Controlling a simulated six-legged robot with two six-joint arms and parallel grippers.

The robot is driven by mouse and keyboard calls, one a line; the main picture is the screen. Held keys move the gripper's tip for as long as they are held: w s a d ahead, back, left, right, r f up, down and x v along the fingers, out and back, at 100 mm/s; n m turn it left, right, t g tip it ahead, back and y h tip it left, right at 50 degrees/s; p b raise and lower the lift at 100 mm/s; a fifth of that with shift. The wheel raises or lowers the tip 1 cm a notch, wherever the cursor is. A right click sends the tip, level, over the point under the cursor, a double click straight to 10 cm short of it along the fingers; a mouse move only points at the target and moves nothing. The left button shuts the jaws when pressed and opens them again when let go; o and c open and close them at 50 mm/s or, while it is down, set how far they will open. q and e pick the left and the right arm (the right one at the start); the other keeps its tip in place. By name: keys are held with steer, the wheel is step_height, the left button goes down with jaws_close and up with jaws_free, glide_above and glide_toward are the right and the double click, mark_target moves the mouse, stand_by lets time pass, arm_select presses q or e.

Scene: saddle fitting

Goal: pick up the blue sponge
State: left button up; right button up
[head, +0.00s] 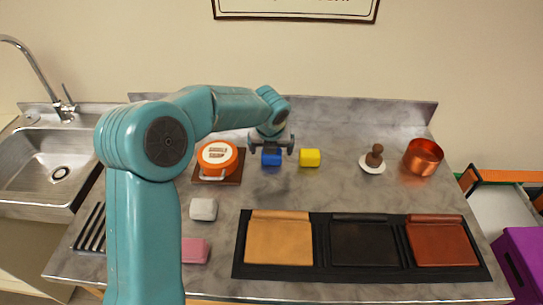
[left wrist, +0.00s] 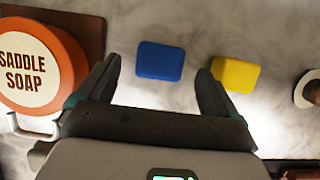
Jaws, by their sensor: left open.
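The blue sponge (head: 271,158) lies on the grey marbled counter, between the saddle soap tin and the yellow sponge. In the left wrist view the blue sponge (left wrist: 160,61) sits ahead of the fingers, within the gap between them. My left gripper (head: 270,150) is open and empty, with its two fingers spread to either side of the blue sponge. In the left wrist view the left gripper's fingertips (left wrist: 160,75) appear apart from the sponge. The height of the fingers above the counter is hard to tell. My right gripper is not seen.
A yellow sponge (head: 309,158) lies close to the right finger. An orange saddle soap tin (head: 217,158) stands on a brown board to the left. White (head: 203,209) and pink (head: 195,250) blocks, a black tray (head: 320,240), a brown-handled tool (head: 374,160) and a copper pot (head: 423,157) are around.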

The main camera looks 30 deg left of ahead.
arm_select(q)
steer(key=x, duration=0.3)
steer(key=shift+w, duration=0.15)
steer(key=shift+w+a+f, duration=0.1)
steer(key=shift+a+f, duration=0.05)
steer(key=shift+f, duration=0.15)
steer(key=shift+c, duration=0.6)
steer(key=c, duration=0.9)
step_height(320, 180, up, 20)
steer(key=p, duration=0.3)
steer(key=shift+r, duration=0.1)
